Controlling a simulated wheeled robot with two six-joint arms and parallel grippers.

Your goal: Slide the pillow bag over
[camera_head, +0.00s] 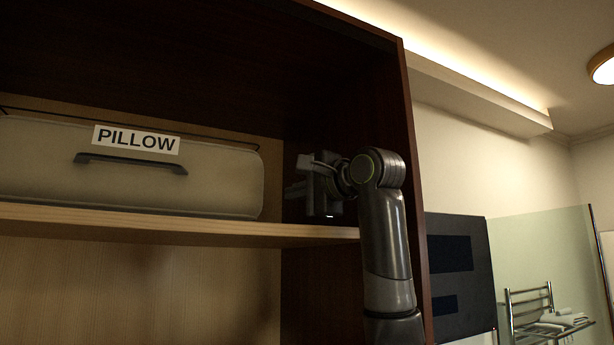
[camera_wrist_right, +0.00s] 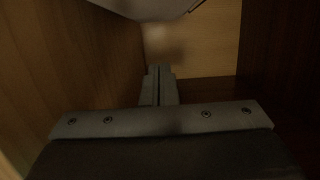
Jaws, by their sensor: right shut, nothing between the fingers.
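The pillow bag (camera_head: 225,185) is a long beige-grey bag with a white PILLOW label (camera_head: 136,139) and a dark handle (camera_head: 131,163). It lies on the wooden shelf (camera_head: 200,227) at the left in the head view, its left end cut off by the frame. My right gripper (camera_head: 300,188) is inside the cabinet to the right of the bag's right end, with a gap showing between them. In the right wrist view its fingers (camera_wrist_right: 158,85) are together and empty. A pale edge at the top of that view (camera_wrist_right: 155,8) looks like the bag. My left gripper is not in view.
The dark cabinet side wall (camera_head: 395,120) stands close by my right arm. The cabinet ceiling is above the bag. A dark panel (camera_head: 460,270), a glass screen and a towel rack (camera_head: 540,315) are outside the cabinet at the right.

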